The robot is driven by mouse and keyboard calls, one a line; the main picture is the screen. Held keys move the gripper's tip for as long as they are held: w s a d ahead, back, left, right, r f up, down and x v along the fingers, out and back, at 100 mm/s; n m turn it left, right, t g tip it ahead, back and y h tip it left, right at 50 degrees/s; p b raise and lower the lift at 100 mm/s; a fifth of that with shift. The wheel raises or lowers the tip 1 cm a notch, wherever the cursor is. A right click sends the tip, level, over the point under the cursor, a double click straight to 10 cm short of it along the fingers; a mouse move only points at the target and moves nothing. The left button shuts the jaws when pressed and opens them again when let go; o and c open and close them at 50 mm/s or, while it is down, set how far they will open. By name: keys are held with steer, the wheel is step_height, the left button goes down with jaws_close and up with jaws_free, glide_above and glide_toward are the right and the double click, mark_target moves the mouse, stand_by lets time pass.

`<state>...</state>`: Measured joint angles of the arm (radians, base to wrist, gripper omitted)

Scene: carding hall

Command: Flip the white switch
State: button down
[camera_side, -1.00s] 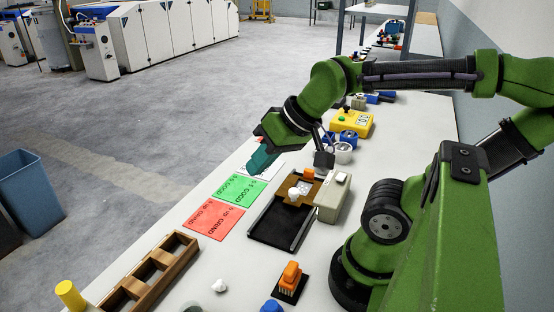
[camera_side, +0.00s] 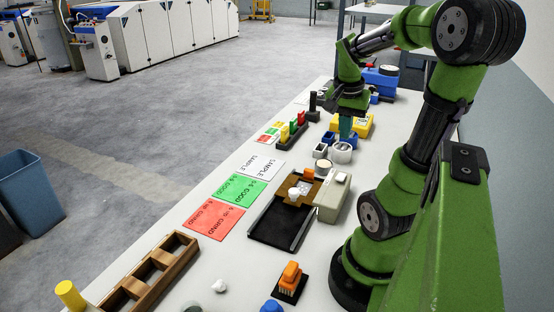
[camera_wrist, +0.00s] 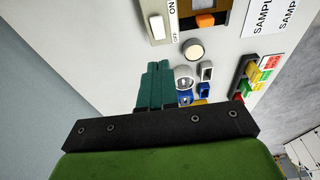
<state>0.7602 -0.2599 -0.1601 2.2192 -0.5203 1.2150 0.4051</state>
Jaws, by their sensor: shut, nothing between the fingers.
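The white switch (camera_wrist: 156,27) is at the top of the wrist view, on a light housing with ON and OFF lettering beside it. In the side view the white switch (camera_side: 342,178) sits on top of a pale grey box at the right of the brown-and-black device. I cannot tell for sure which way it is tipped. My gripper (camera_side: 346,132) is shut and empty, pointing down over the blue bins and white cup, farther along the table than the switch and apart from it. Its teal fingers (camera_wrist: 154,80) lie together in the wrist view.
A white round cup (camera_side: 342,153) and blue bins (camera_side: 328,138) stand under my gripper. A yellow box (camera_side: 362,124) is behind them. The brown-and-black device (camera_side: 282,224) adjoins the switch box. Red (camera_side: 214,220) and green cards lie to its left. An orange brush (camera_side: 290,274) is nearer.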

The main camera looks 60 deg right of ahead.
glide_above(337, 185)
steer(key=d, duration=0.2)
steer(key=f, duration=1.1)
steer(key=shift+a, duration=0.2)
steer(key=shift+a+f, duration=0.1)
steer(key=shift+f, duration=0.5)
steer(key=shift+a+f, duration=1)
steer(key=shift+f, duration=0.1)
